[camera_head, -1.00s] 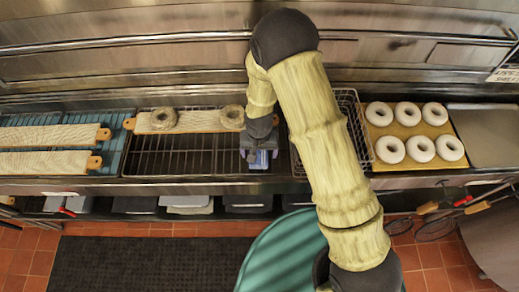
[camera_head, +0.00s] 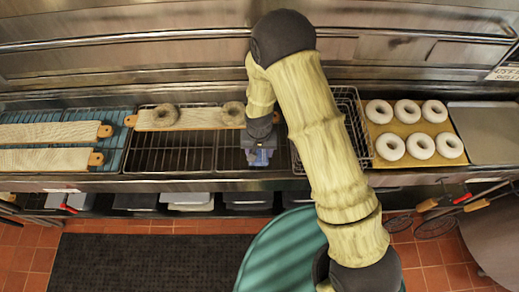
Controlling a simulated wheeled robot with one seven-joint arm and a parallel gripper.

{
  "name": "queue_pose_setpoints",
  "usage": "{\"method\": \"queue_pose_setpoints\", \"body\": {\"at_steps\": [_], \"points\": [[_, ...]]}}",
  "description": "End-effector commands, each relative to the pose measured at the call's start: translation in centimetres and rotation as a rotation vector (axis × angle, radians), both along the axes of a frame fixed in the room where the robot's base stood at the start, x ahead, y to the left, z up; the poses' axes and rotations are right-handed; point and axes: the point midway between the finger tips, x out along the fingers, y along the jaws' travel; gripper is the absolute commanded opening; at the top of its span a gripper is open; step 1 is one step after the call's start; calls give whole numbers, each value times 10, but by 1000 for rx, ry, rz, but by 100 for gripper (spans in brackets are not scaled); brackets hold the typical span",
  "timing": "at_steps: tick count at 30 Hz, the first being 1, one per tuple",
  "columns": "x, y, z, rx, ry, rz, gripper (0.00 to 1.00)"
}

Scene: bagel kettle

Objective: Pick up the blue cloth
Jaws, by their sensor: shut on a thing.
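My gripper (camera_head: 259,155) is over the right part of the dark wire rack (camera_head: 180,160), at the lower end of my arm. It is shut on the blue cloth (camera_head: 262,157), of which only a small blue patch shows between and below the fingers. The rest of the cloth is hidden by the gripper. I cannot tell whether the cloth still touches the rack.
A board (camera_head: 190,118) with two bagels lies across the rack, left of my gripper. A wire basket (camera_head: 345,100) is partly behind my arm. A tray of white dough rings (camera_head: 400,110) stands to the right. Two boards (camera_head: 45,159) lie at left.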

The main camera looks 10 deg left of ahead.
Motion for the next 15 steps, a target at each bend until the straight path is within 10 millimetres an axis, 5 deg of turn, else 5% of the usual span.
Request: {"method": "queue_pose_setpoints", "body": {"at_steps": [8, 15], "points": [[1, -1, 3, 0, -1, -3, 36], [2, -1, 25, 2, -4, -4, 36]]}}
